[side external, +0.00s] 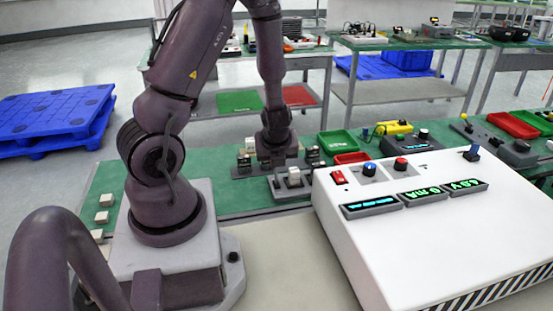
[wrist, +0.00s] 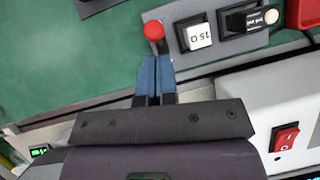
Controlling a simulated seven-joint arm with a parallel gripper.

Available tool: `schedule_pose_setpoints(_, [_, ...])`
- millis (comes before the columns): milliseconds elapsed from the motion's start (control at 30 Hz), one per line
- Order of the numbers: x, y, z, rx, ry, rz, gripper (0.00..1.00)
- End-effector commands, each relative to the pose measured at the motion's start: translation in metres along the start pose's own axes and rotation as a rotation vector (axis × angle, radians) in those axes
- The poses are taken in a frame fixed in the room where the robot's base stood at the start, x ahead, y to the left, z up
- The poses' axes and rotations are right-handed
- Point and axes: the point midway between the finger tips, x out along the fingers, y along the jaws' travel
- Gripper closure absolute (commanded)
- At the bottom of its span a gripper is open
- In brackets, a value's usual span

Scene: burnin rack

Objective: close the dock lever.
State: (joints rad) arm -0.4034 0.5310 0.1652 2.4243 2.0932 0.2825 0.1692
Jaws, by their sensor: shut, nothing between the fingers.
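The dock is a grey plate (wrist: 225,45) with a white block marked 15 Ω (wrist: 199,36) in a black socket. A red ball knob (wrist: 153,30), apparently the lever's, stands at its left end; its arm is mostly hidden below the knob, so I cannot tell its angle. My gripper (wrist: 156,62) has its blue fingers together and empty, with the tips just below the knob in the wrist view; I cannot tell whether they touch it. In the side view, my gripper (side external: 274,158) is low beside the dock (side external: 292,186), and the knob is not distinguishable there.
A white instrument box (side external: 420,230) with a red switch (side external: 338,177) and lit displays stands right of the dock. A dark module (wrist: 252,18) shares the dock plate. Red (side external: 352,158) and green (side external: 337,143) trays lie behind. Green mat (wrist: 70,60) left of the dock is mostly clear.

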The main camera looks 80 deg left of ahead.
Motion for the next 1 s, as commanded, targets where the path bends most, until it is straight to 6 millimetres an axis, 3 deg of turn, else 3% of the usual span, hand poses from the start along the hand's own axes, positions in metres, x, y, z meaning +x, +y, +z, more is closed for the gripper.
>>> schedule_pose_setpoints(167, [-0.008, -0.001, -0.005, 0.001, -0.001, -0.002, 1.0])
schedule_pose_setpoints(367, [-0.035, -0.001, -0.024, 0.004, -0.001, -0.005, 1.0])
schedule_pose_setpoints(1000, [-0.101, 0.001, -0.009, -0.007, -0.005, -0.006, 1.0])
